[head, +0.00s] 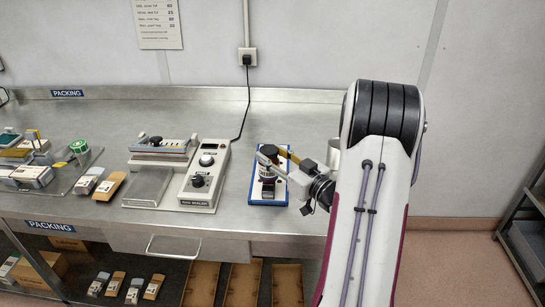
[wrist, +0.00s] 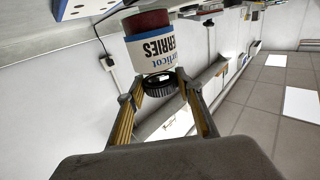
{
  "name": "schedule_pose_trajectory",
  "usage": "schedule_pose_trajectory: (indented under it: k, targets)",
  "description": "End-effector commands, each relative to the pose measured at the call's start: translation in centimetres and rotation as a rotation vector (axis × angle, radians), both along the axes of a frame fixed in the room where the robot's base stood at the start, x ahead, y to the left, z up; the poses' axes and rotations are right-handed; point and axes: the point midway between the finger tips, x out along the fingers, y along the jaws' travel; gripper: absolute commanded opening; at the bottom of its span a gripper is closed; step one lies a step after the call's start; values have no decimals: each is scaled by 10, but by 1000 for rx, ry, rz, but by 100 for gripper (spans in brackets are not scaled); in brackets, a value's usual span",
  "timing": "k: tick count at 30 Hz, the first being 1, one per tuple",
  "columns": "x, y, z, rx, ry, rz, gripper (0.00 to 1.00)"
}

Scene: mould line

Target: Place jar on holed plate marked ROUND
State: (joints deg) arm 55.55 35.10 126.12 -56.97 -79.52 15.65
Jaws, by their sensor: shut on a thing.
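My gripper (wrist: 160,88) is shut on the jar (wrist: 150,48) by its black ridged lid, one finger on each side. In the head view my gripper (head: 272,156) is over a blue-edged pale plate (head: 256,195) near the bench's front, and the jar is partly hidden there.
A grey sealing machine (head: 200,190) with a knob stands left of the plate. Further left are a green tape roll (head: 79,146), packets and a clear board. The steel bench (head: 300,120) is clear behind the plate. A black cable runs up to a wall socket (head: 247,56).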

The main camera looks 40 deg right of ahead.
Motion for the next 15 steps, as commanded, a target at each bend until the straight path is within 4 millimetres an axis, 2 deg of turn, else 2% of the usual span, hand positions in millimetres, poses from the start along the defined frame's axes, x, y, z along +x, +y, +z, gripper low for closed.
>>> schedule_pose_trajectory:
  k: [15]
  targets:
    - [0,0,-6,0,-1,0,7]
